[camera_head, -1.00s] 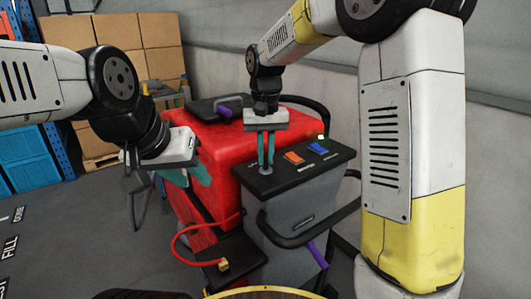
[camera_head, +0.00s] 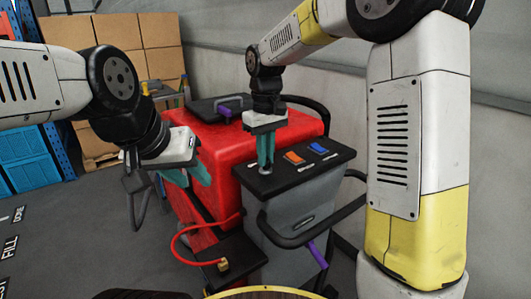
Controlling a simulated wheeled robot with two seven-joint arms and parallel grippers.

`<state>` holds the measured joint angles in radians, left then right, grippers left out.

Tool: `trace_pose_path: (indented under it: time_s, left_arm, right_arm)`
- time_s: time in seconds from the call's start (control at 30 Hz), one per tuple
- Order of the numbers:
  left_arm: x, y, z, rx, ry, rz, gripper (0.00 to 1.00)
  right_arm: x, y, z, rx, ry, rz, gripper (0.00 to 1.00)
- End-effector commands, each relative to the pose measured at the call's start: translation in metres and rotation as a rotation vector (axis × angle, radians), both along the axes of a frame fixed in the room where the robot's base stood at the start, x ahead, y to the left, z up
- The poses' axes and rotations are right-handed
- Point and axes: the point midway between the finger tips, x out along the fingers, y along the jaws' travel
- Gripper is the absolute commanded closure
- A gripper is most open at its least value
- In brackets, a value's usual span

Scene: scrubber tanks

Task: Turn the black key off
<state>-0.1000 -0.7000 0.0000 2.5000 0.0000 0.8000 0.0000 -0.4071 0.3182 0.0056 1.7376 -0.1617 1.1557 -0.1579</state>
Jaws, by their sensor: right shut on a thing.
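The red scrubber (camera_head: 200,150) has a black control panel (camera_head: 310,166) on its grey rear housing. My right gripper (camera_head: 265,165) points down at the panel's left end, its teal fingers shut on the black key. The key itself is hidden between the fingertips; only a pale round base (camera_head: 265,171) shows under them. No green light shows on the panel. My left gripper (camera_head: 190,177) hangs empty left of the scrubber, its teal fingers apart.
An orange switch (camera_head: 294,158) and a blue switch (camera_head: 318,149) sit right of the key. A black handle bar (camera_head: 300,238) curves around the housing's front. A red hose (camera_head: 178,240) loops at lower left. Stacked boxes (camera_head: 135,40) stand behind.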

Motion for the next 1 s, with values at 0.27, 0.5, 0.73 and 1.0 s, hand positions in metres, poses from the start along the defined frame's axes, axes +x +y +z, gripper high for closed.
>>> trace_pose_path:
  time_s: [0.27, 0.5, 0.73, 1.0]
  left_arm:
    - [0.0, 0.0, 0.0, 0.0, 0.0, 0.0, 0.64]
    - [0.0, 0.0, 0.0, 0.0, 0.0, 0.0, 0.64]
    - [0.0, 0.0, 0.0, 0.0, 0.0, 0.0, 0.64]
    - [0.0, 0.0, 0.0, 0.0, 0.0, 0.0, 0.64]
  right_arm:
    - [0.001, 0.0, 0.001, 0.0, -0.004, 0.004, 1.0]
    - [0.0, 0.0, 0.001, 0.0, -0.002, 0.004, 0.66]
    - [0.0, 0.0, 0.001, 0.0, -0.001, 0.003, 0.66]
    - [0.001, 0.0, 0.031, 0.002, -0.006, 0.003, 0.66]
